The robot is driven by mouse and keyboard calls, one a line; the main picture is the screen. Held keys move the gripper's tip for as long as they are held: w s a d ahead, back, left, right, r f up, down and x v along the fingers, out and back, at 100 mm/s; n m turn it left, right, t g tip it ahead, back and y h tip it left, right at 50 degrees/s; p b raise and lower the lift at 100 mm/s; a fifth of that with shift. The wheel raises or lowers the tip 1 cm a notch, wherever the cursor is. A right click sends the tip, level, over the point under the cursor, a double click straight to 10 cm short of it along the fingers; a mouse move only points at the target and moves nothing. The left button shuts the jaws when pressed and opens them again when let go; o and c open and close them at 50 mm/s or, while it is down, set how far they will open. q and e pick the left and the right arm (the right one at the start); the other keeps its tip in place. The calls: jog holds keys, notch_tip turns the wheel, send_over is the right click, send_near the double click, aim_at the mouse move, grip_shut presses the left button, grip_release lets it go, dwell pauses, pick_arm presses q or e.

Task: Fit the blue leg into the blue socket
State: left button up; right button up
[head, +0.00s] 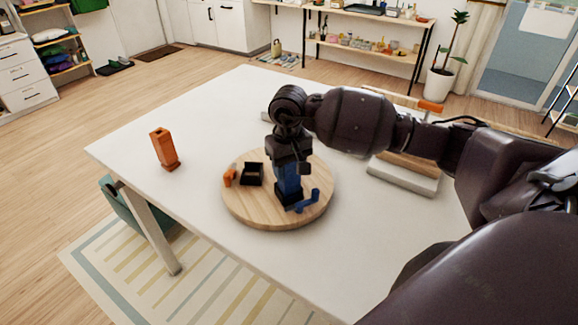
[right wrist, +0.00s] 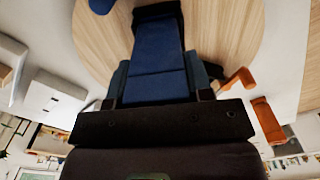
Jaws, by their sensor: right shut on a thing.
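The blue leg (head: 288,180) is upright, held in my right gripper (head: 289,166) over the round wooden board (head: 245,213). The right wrist view shows the blue leg (right wrist: 160,65) between the fingers. Its lower end meets a dark block (head: 287,198) on the board, which looks like a socket; I cannot tell how deep the leg sits. A small blue piece (head: 308,201) lies right beside that block. A black open-topped socket (head: 252,173) stands empty to the left, with a small orange piece (head: 230,176) beside it. My left gripper is not in view.
An orange leg (head: 164,150) stands upright on the white table (head: 205,118), left of the board. The table's left part is mostly clear.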

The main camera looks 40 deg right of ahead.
jog(key=shift+f, duration=0.15)
jog(key=o, duration=1.1)
jog(key=shift+c, duration=0.2)
jog(key=shift+r, duration=0.25)
notch_tip(320, 180, up, 11)
jog(key=shift+f+b, duration=0.15)
jog(key=shift+b, duration=0.55)
jog(key=shift+r, duration=0.6)
